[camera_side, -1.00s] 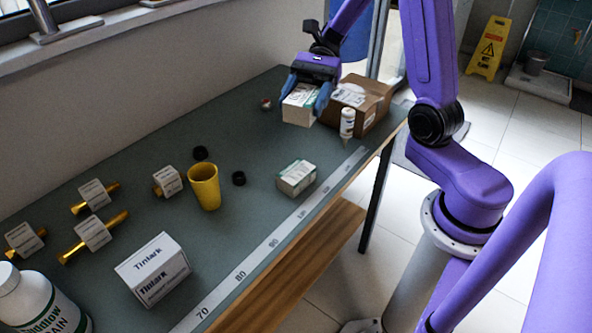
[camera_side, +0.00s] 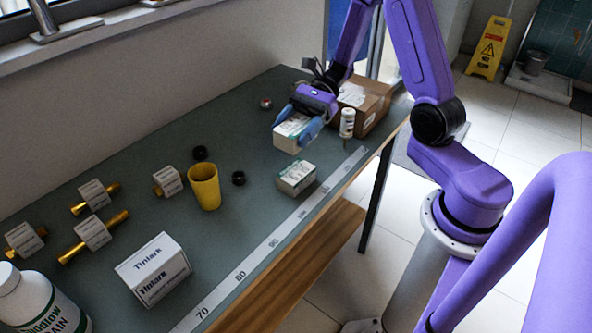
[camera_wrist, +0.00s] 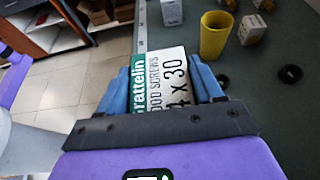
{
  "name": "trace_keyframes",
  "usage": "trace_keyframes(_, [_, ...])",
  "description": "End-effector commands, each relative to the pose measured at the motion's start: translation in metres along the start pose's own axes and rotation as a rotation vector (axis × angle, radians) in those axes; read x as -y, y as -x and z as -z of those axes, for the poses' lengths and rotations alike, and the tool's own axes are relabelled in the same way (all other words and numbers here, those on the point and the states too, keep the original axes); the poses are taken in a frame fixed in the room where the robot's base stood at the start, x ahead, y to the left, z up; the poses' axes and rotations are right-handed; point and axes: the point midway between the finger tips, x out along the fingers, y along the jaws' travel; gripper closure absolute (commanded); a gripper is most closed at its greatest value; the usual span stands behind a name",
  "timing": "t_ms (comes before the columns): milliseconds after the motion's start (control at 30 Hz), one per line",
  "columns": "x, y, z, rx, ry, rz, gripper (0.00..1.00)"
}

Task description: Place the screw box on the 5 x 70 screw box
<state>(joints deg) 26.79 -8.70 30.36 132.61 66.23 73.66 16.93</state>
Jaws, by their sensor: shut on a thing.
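My gripper (camera_side: 299,125) is shut on a white and green screw box (camera_side: 292,133), one blue finger on each side. In the wrist view the held screw box (camera_wrist: 160,82) reads "WOOD SCREWS" and "4 x 30", and my gripper (camera_wrist: 160,85) grips its sides. The held box is above the bench, slightly tilted. A second small white and green box (camera_side: 296,178) sits on the bench just below and in front of it; its print is too small to read. I cannot make out this second box in the wrist view.
A yellow cup (camera_side: 204,186) and black rings (camera_side: 239,178) stand to the left. A white bottle (camera_side: 347,123) and cardboard box (camera_side: 365,103) stand close on the right.

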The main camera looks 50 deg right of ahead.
Motion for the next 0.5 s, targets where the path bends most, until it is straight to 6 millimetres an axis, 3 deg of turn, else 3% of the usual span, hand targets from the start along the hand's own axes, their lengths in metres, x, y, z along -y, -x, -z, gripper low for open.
trace_keyframes(500, [0.000,-0.020,0.047,0.001,-0.001,-0.001,0.75])
